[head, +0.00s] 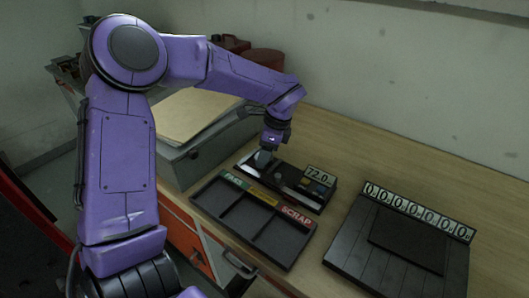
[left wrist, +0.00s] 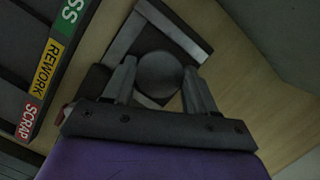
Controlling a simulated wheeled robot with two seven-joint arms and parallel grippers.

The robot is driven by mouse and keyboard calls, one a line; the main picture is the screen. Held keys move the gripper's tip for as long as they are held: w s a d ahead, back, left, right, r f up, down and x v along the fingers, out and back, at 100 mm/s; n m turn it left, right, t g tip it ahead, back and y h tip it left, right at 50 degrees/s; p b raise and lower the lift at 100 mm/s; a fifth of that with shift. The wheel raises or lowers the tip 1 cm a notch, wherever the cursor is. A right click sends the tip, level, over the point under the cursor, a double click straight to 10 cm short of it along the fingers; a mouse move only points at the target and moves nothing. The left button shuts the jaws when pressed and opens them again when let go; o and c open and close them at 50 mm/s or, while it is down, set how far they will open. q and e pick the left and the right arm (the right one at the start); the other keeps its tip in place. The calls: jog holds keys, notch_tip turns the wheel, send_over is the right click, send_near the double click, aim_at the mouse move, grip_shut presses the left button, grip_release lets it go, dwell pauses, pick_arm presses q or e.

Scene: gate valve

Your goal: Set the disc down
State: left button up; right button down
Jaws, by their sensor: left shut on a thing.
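My left gripper (head: 265,152) points down over the left end of the dark device with a 72.0 readout (head: 317,175). In the left wrist view, the left gripper (left wrist: 160,85) is shut on a round grey disc (left wrist: 159,72), one finger on each side of it. The disc is over the dark device with light strips (left wrist: 170,38); I cannot tell whether it touches it. The three-part tray (head: 243,219) lies in front, with green, yellow REWORK and red SCRAP labels, and its compartments look empty. My right gripper is not in view.
A dark slatted board (head: 395,245) with a row of number tiles (head: 418,212) lies at the right. A grey box with a tan top (head: 195,115) stands left of the device. Bare wooden bench (head: 360,155) is free behind and between these.

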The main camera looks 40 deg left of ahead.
pick_arm(q)
jog(key=shift+f, duration=0.25)
jog(key=o, duration=1.1)
jog(key=shift+c, duration=0.2)
jog(key=p+v, duration=0.7)
jog(key=v, duration=0.5)
